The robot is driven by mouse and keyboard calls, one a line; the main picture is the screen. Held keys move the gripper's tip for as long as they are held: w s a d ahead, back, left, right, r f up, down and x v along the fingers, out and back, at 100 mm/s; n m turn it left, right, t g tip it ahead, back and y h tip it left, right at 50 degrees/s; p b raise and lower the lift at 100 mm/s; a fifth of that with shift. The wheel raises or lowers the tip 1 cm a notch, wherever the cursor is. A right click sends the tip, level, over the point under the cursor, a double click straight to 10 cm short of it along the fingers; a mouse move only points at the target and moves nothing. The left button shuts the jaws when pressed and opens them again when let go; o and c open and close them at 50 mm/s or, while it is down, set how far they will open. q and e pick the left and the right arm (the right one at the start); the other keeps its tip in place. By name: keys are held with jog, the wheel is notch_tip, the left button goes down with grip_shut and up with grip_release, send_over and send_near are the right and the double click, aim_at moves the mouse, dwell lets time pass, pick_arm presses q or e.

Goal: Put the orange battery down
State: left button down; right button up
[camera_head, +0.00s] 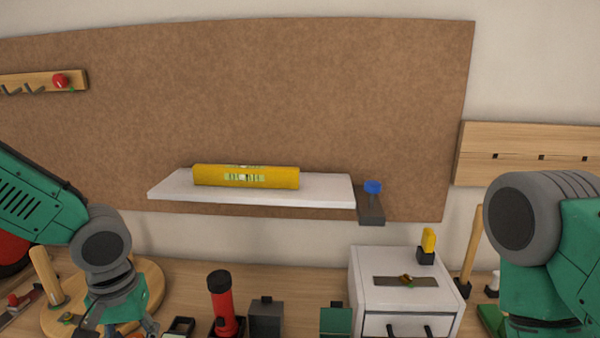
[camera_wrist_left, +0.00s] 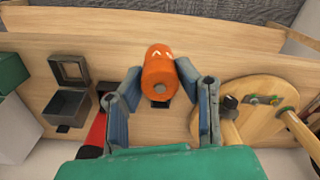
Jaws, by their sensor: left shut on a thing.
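The orange battery (camera_wrist_left: 159,70) shows in the left wrist view, with its round grey-centred end facing the camera and pale marks on its side. My left gripper (camera_wrist_left: 160,84) has its blue-grey fingers on either side of it and is shut on it. A small dark piece shows just behind the battery; I cannot tell whether they touch.
A red flashlight (camera_head: 223,300) and a dark open box (camera_head: 266,318) stand right of my left gripper. A round wooden board (camera_wrist_left: 262,112) with pegs lies beside it. A white drawer unit (camera_head: 395,295) stands farther right. A white shelf (camera_head: 325,188) holds a yellow level (camera_head: 246,177).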

pick_arm(q)
jog(key=s+d+f+m+b, duration=0.1)
jog(key=s+d+f+b, duration=0.1)
jog(key=f, duration=0.4)
jog(key=s+d+f+m+b, duration=0.1)
jog(key=s+f+b, duration=0.1)
jog(key=f+b, duration=0.2)
notch_tip(320, 180, down, 2)
jog(key=shift+s+d+m, duration=0.2)
jog(key=shift+d+m, duration=0.1)
jog(key=shift+d, duration=0.1)
jog(key=shift+a, duration=0.25)
jog(key=shift+d, duration=0.1)
